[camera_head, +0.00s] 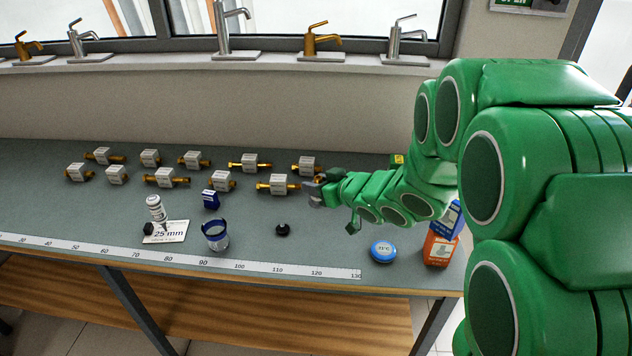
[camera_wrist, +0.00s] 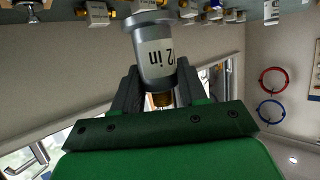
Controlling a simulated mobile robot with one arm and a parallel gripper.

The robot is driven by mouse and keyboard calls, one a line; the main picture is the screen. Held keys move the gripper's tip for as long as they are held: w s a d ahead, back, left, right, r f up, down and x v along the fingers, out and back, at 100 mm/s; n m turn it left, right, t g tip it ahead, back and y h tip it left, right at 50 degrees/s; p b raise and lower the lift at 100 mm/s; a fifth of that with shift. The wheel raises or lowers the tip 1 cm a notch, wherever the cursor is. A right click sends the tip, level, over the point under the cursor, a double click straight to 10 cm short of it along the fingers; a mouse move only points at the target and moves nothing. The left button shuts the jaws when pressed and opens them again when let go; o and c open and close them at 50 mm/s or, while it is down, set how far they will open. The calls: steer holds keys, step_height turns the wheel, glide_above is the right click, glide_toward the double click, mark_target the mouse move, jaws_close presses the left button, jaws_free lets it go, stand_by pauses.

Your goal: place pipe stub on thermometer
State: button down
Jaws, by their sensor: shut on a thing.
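The pipe stub (camera_wrist: 156,55) is a grey cylinder with a white label reading "2 in", upside down in the wrist view, and a brass-coloured end towards my gripper. My gripper (camera_wrist: 160,88) is shut on it, one dark finger on each side. In the head view my gripper (camera_head: 317,189) is over the bench near the right end of the valve rows; the stub is hard to make out there. The thermometer (camera_head: 382,250) is a round blue disc marked in °C, lying on the bench near its front right. It is apart from my gripper, to its right and nearer the front.
Several brass fittings with white tags (camera_head: 278,184) stand in rows behind. A black cap (camera_head: 282,230), blue-rimmed cup (camera_head: 215,235), "25 mm" card (camera_head: 166,232) and blue block (camera_head: 210,199) lie left. An orange box (camera_head: 438,249) stands right of the thermometer. A ruler (camera_head: 180,258) edges the bench.

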steer(key=shift+s+d+r, duration=0.1)
steer(key=shift+s+r, duration=0.1)
steer(key=shift+r, duration=0.2)
step_height(320, 180, up, 11)
steer(key=shift+f, duration=0.1)
steer(key=shift+w+d+f+m+t+h, duration=0.3)
steer(key=shift+w+d+f+m, duration=0.15)
steer(key=shift+d+f, duration=0.2)
steer(key=shift+w+d+f+m+t+h, duration=1.05)
steer(key=shift+d+m+h, duration=0.7)
steer(key=shift+d, duration=0.8)
steer(key=shift+w+d+f+m+t+h, duration=0.7)
steer(key=shift+w+d+m+h, duration=0.85)
steer(key=shift+d, duration=0.95)
steer(key=s+d+r+m+g+h, duration=0.35)
steer(key=d+m+h, duration=0.35)
steer(key=m+h, duration=0.35)
steer(key=m+g+h, duration=0.5)
glide_above(384, 248)
steer(key=shift+y, duration=0.25)
step_height(384, 248, down, 20)
steer(key=shift+f, duration=0.1)
